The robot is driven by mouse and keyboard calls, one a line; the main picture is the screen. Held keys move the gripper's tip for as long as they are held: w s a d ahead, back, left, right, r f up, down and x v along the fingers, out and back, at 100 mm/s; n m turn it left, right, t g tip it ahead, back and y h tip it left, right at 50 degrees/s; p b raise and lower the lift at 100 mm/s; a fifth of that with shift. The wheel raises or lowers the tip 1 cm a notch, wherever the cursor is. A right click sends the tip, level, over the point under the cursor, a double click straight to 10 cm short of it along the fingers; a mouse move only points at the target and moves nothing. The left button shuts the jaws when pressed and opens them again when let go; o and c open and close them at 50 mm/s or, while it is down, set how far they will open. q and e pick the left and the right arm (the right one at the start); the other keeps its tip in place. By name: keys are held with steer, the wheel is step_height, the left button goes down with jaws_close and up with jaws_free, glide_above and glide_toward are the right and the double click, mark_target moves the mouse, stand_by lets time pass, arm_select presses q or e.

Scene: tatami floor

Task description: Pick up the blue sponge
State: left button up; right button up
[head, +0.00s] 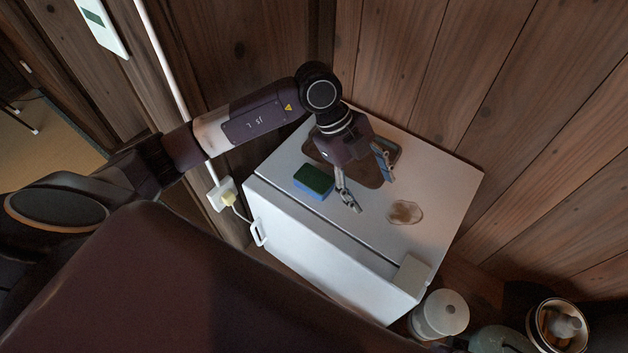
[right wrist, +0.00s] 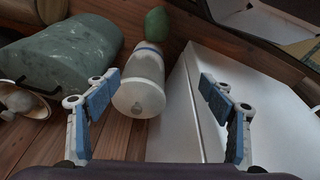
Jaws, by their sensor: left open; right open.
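The blue sponge (head: 312,190) lies on the left part of the white fridge top (head: 440,190), with its green face up and its blue layer showing along the near side. My left gripper (head: 373,194) is open above the fridge top, to the right of the sponge. One finger is close to the sponge's right end, and the sponge is not between the fingers. My right gripper (right wrist: 162,88) is open and empty in the right wrist view, beside the fridge's side and a white canister (right wrist: 142,80). The sponge does not show in that view.
A brown board (head: 366,176) lies partly hidden under my left gripper. A small pale, irregular item (head: 405,212) lies right of it. A white block (head: 411,272) is at the fridge's near corner. Wooden walls (head: 540,110) stand behind. A grey-green container (right wrist: 70,55) is beside the canister.

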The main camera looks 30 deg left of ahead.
mark_target(314, 178)
arm_select(q)
steer(key=a+n+y, duration=0.1)
steer(key=a+y, duration=0.1)
steer(key=a, duration=0.2)
steer(key=w+a+n+y, duration=0.1)
steer(key=a, duration=0.4)
steer(key=a+n+y, duration=0.1)
steer(key=a+y, duration=0.1)
steer(key=a, duration=0.3)
steer(key=shift+w+f+y, duration=0.3)
steer(key=shift+w+f, duration=0.05)
steer(key=shift+w, duration=0.05)
steer(key=shift+a+f, duration=0.15)
steer(key=shift+a, duration=0.25)
step_height(314, 178, down, 6)
steer(key=shift+d+f+b, duration=0.1)
steer(key=shift+f+b, duration=0.1)
steer(key=shift+b, duration=0.55)
steer(key=shift+f, duration=0.5)
arm_select(e)
steer(key=r, duration=0.3)
steer(key=shift+w+r, duration=0.2)
arm_select(q)
steer(key=shift+c, duration=0.7)
steer(key=c, duration=0.7)
